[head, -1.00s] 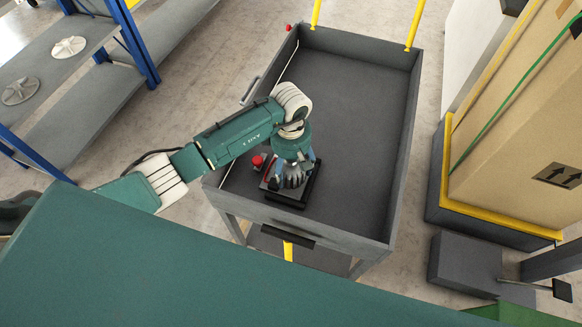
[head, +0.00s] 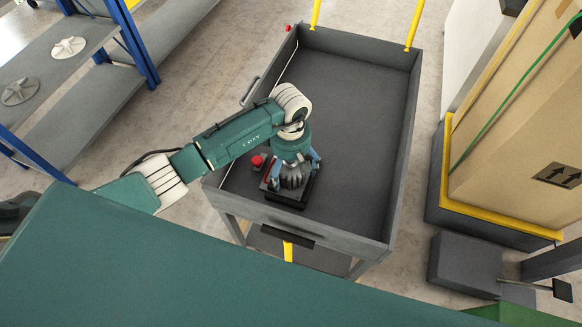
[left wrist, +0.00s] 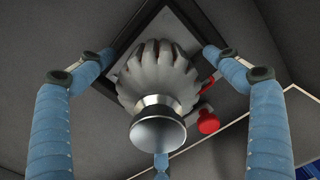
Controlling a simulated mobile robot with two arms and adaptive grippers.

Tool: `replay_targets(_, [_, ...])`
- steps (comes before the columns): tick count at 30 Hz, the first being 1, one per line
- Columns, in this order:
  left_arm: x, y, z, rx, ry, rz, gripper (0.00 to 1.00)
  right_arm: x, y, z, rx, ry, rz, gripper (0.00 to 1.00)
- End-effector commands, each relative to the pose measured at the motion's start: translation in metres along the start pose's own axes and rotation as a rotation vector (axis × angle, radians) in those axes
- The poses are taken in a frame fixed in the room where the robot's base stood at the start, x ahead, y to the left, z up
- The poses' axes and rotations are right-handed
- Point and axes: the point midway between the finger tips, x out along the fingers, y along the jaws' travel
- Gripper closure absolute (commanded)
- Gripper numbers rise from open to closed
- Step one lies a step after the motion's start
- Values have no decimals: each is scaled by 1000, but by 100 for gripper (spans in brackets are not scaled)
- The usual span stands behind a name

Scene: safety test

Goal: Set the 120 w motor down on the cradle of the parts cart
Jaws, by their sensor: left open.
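The motor (left wrist: 155,80), a grey ribbed body with a shiny round metal end, sits on the dark square cradle (head: 294,202) at the near left of the parts cart (head: 352,90). It also shows in the head view (head: 293,178), partly hidden by my gripper. My left gripper (head: 293,172) is over the motor. In the left wrist view its blue fingers (left wrist: 160,75) are spread on both sides, apart from the ribbed body, with a third finger at the bottom. My right gripper is not in view.
A red knob (head: 257,161) stands on the cart beside the cradle. The cart's raised rim surrounds a wide bare tray. A shelf (head: 75,95) with two grey discs is at left; a large box (head: 525,130) on a yellow-edged base is at right.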

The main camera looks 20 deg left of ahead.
Motion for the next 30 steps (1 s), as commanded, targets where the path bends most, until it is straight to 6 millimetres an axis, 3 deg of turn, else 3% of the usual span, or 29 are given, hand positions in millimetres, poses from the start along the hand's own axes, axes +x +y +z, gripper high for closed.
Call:
replay_targets(5, [-21, 3, -1, 2, 2, 8, 10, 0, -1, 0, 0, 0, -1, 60])
replay_targets(18, [-108, 3, -1, 1, 1, 10, 10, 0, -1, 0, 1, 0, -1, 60])
replay_targets(30, [-143, 2, 0, 0, 0, 9, 10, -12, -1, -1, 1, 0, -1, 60])
